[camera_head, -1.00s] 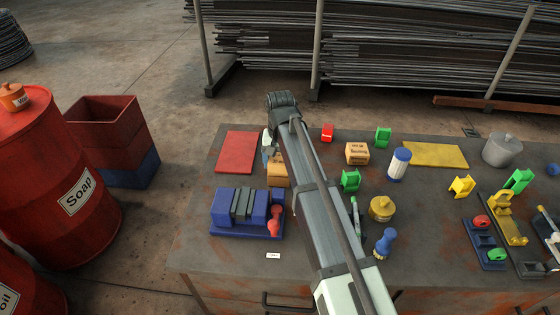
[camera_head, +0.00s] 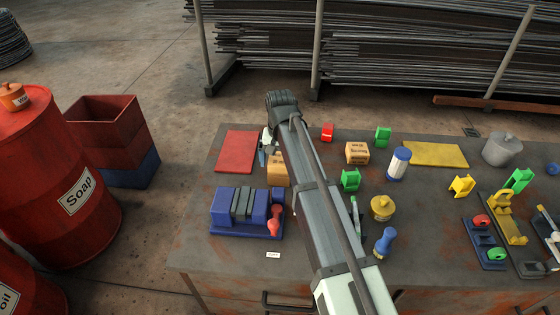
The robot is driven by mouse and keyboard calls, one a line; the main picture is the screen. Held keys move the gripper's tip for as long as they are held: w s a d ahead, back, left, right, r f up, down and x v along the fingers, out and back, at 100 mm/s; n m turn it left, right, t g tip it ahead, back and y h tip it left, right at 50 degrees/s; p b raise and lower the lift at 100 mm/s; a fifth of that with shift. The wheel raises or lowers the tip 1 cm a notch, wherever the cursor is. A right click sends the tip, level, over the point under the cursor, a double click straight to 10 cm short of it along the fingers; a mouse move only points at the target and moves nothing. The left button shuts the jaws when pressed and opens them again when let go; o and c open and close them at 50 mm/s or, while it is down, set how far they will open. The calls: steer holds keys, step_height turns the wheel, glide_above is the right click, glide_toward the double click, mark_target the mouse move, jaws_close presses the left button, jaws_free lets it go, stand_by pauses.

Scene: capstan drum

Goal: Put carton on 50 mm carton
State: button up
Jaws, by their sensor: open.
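One tan carton (camera_head: 357,152) with dark print stands on the table right of my arm. A second tan carton (camera_head: 278,172) stands left of my arm, behind the blue block fixture, and its right side is hidden by my arm. I cannot tell from the print which one is the 50 mm carton. My gripper (camera_head: 263,155) is open, just left of and beyond the second carton, mostly hidden by my arm. It shows nothing between its fingers, and I cannot tell whether it touches the carton.
A red mat (camera_head: 236,151) lies left of my gripper. A blue fixture (camera_head: 235,209) with a red peg (camera_head: 275,222) stands in front. Green blocks (camera_head: 350,180), a white-and-blue cylinder (camera_head: 398,165) and a yellow pot (camera_head: 382,208) crowd the right. The table's front left is mostly clear.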

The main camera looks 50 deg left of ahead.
mark_target(280, 158)
step_height(280, 158, up, 12)
steer(key=shift+f, duration=0.15)
stand_by(0.3)
